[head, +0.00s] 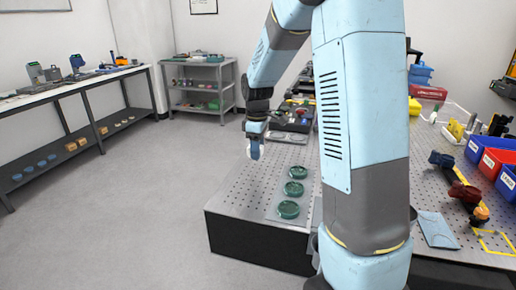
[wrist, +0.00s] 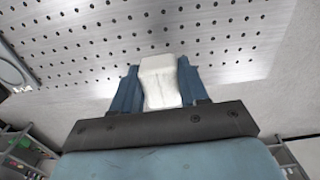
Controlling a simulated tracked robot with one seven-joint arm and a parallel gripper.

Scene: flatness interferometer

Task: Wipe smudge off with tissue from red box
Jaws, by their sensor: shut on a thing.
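My gripper (head: 254,150) hangs above the left edge of the perforated plate (head: 240,190) in the head view. In the wrist view its blue fingers (wrist: 160,85) are shut on a folded white tissue (wrist: 161,68). A small white bit of the tissue shows below the fingers in the head view. A red box (head: 428,92) with pale lettering lies at the back right, and a red open bin (head: 493,162) stands at the right. Three green round discs (head: 288,209) lie in a row on the plate, right of my gripper. I cannot make out a smudge.
A blue bin (head: 476,149) stands by the red bin. A light blue folded sheet (head: 437,230) lies on the right bench. A grey shelf (head: 202,88) and a long workbench (head: 70,83) stand at the left. The floor (head: 130,220) between is clear. My arm hides the middle.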

